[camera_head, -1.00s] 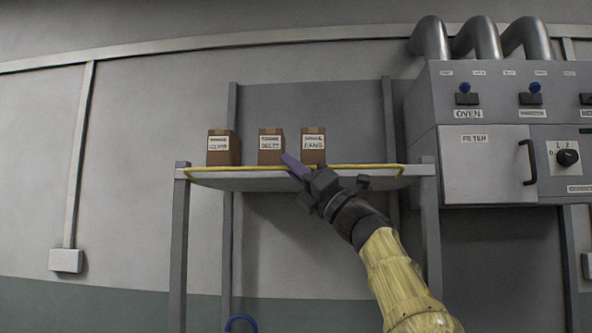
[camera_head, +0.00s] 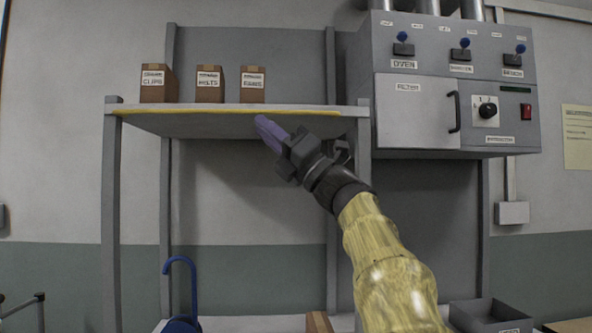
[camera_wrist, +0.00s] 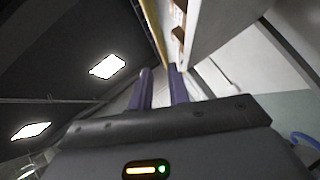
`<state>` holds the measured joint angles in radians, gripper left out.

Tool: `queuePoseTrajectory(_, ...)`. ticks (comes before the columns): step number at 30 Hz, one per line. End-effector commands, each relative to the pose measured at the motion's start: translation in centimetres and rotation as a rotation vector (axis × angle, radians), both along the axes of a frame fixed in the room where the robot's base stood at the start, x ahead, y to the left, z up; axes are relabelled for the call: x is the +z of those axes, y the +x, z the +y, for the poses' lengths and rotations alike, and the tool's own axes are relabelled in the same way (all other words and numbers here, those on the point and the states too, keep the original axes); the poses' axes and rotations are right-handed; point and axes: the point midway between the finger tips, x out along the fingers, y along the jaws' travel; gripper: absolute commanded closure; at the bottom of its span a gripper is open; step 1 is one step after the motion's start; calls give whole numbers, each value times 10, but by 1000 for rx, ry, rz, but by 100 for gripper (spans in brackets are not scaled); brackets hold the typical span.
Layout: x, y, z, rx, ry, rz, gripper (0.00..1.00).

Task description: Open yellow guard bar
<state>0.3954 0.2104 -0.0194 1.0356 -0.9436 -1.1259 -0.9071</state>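The yellow guard bar (camera_head: 200,111) runs along the front edge of the shelf (camera_head: 150,123), below the boxes. It also shows in the wrist view (camera_wrist: 154,32), running down from the top edge toward my fingertips. My gripper (camera_head: 262,122) is in front of the shelf, with its purple fingertips just below the right half of the bar. In the wrist view the two purple fingers (camera_wrist: 162,72) stand apart with a narrow gap and nothing clearly held between them. I cannot tell whether they touch the bar.
Three brown labelled boxes (camera_head: 210,84) stand on the shelf. A grey control cabinet (camera_head: 450,85) with blue-knobbed switches and a handled door is at the right. A blue hooked object (camera_head: 181,290) and a grey tray (camera_head: 490,318) are low down. Free space lies under the shelf.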

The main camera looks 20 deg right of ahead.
Motion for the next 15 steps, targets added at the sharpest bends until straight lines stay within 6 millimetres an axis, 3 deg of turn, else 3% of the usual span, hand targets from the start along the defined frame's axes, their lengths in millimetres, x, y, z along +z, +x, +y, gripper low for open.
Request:
queuePoseTrajectory(7,-34,-24,-29,-3,1,3,82)
queuePoseTrajectory(15,-48,-36,-43,0,2,2,82)
